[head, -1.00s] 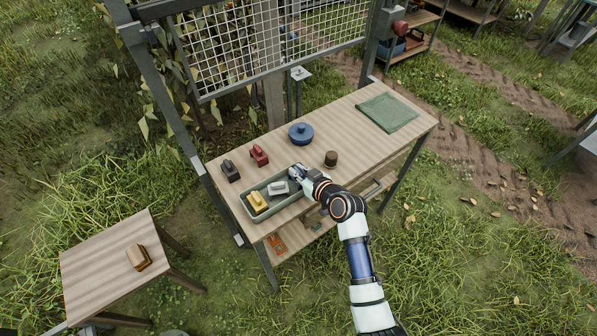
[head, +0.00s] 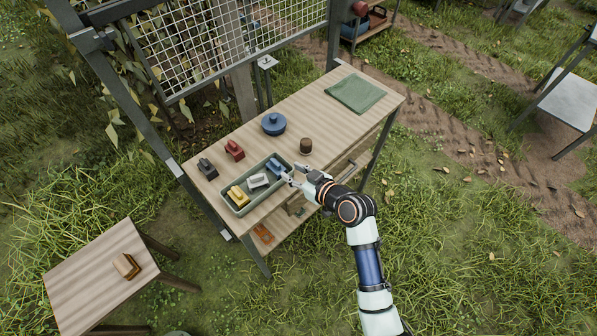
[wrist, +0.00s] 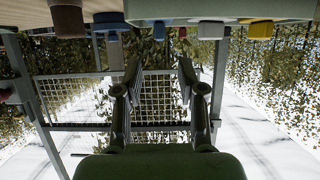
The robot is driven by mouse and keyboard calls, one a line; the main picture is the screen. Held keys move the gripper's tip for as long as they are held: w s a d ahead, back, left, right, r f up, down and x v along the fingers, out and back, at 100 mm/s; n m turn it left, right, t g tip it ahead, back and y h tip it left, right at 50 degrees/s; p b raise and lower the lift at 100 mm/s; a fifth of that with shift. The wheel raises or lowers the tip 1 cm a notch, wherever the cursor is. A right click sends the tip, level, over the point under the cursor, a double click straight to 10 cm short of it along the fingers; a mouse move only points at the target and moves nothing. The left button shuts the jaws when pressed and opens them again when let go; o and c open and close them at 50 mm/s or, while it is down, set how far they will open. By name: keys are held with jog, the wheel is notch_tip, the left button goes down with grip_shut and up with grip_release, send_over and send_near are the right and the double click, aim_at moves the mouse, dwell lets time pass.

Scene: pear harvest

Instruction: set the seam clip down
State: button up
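A blue clip (head: 275,166) sits at the right end of the green tray (head: 240,213), beside a white clip (head: 258,181) and a yellow clip (head: 238,196). My gripper (head: 289,174) is just outside the tray's right end, with its fingers spread and nothing between them. In the wrist view, my gripper (wrist: 159,78) is open and empty, and the blue clip (wrist: 159,30) shows beyond the fingertips, apart from them. I cannot tell from the pictures which clip is called the seam clip.
A black clip (head: 207,169), a red clip (head: 234,150), a blue lidded pot (head: 274,123), a brown cup (head: 306,146) and a green cloth (head: 355,93) are on the bench (head: 325,125). A side table (head: 92,282) holds a brown clip (head: 126,266). A mesh panel (head: 235,40) stands behind.

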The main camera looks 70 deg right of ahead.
jog(key=shift+v, duration=1.15)
jog(key=w+a+r+n+y, duration=0.2)
jog(key=w+a+r, duration=0.25)
jog(key=a, duration=0.55)
jog(key=w+a+r+n+t+y, duration=0.1)
jog(key=w+a+r+n+y, duration=0.15)
jog(key=w+a, duration=0.45)
jog(key=w+a+r+n+y, duration=0.1)
jog(key=w+a+r, duration=0.25)
jog(key=a, duration=0.85)
jog(key=s+a+r+y, duration=0.1)
jog(key=a+r, duration=0.4)
jog(key=a, duration=0.7)
jog(key=shift+s+n, duration=0.35)
jog(key=shift+s, duration=0.4)
jog(key=shift+y, duration=0.25)
